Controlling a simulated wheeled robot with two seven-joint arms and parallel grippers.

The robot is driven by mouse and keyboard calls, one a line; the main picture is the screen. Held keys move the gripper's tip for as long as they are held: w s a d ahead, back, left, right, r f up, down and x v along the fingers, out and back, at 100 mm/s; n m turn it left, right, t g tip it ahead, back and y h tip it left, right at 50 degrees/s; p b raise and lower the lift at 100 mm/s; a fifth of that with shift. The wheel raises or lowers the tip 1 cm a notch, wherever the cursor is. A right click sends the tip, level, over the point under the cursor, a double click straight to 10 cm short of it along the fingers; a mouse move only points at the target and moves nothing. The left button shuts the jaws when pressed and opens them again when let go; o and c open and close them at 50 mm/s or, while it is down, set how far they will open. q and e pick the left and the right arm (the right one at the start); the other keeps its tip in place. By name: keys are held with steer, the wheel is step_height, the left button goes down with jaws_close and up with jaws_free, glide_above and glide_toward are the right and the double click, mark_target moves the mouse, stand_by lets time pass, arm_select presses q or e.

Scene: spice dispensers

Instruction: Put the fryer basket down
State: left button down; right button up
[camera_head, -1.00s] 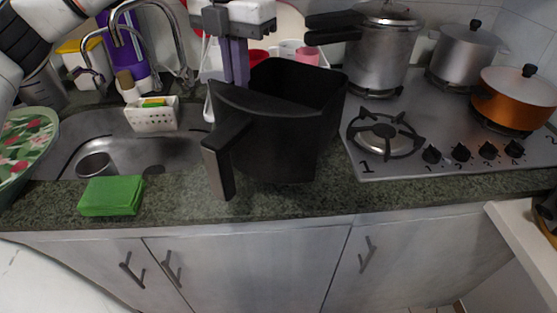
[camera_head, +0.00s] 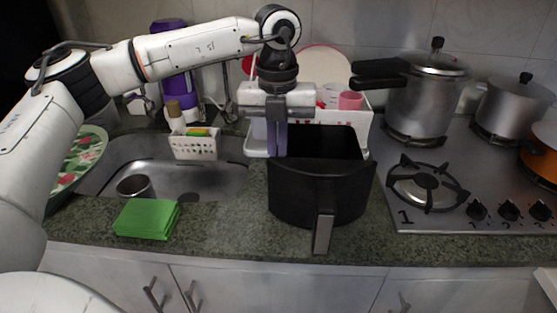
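The black fryer basket (camera_head: 318,196) is upright at the counter between the sink and the stove, its open top up and its handle (camera_head: 323,234) towards the front. Its base looks level with the countertop, but I cannot tell whether it touches. My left gripper (camera_head: 277,154) points down at the basket's back left rim. Its two fingers are close together and appear shut on that rim; the fingertips are partly hard to make out. My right gripper is not in view.
A white dish rack (camera_head: 362,128) with a pink cup (camera_head: 350,100) stands behind the basket. The gas stove (camera_head: 450,205) with a pressure cooker (camera_head: 425,100) is on the right. The sink (camera_head: 225,180) and a green sponge-like block (camera_head: 147,219) are on the left.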

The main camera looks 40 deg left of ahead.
arm_select(q)
steer(key=shift+f, duration=0.5)
steer(key=shift+f, duration=0.2)
steer(key=c, duration=2)
jaws_free()
steer(key=shift+r, duration=0.1)
step_height(320, 180, up, 12)
steer(key=shift+r, duration=0.1)
